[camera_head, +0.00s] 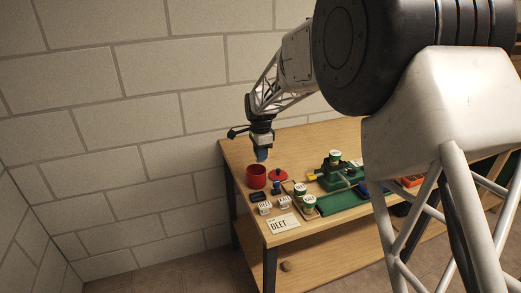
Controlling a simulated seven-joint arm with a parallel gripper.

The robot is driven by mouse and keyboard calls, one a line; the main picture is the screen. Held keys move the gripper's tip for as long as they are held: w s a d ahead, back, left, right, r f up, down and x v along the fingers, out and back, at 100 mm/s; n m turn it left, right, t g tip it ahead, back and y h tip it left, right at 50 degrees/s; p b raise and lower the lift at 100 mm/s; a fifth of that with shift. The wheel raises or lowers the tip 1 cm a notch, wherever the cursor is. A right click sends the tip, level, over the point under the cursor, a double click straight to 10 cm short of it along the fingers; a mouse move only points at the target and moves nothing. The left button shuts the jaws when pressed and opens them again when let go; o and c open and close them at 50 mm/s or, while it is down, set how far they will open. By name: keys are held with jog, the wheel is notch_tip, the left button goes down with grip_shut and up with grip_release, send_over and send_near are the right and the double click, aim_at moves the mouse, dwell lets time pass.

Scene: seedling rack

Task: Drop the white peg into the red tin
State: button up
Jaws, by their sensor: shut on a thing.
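My gripper (262,153) points down above the red tin (256,177), a little higher than its rim and apart from it. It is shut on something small. Blue shows at the fingertips, but I cannot tell whether it is part of the gripper or the held thing. I cannot make out the white peg anywhere.
A red lid (278,175) lies right of the tin. A black dish (258,196), small white-topped blocks (265,208), white-lidded jars (300,190) and a BEET card (283,223) lie in front. A green mat (342,202) and green fixture (330,176) are rightward. The table (240,152) is bare behind the tin.

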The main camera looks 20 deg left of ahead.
jog(key=o, duration=1)
jog(key=shift+r, duration=3.9)
jog(key=shift+d, duration=0.15)
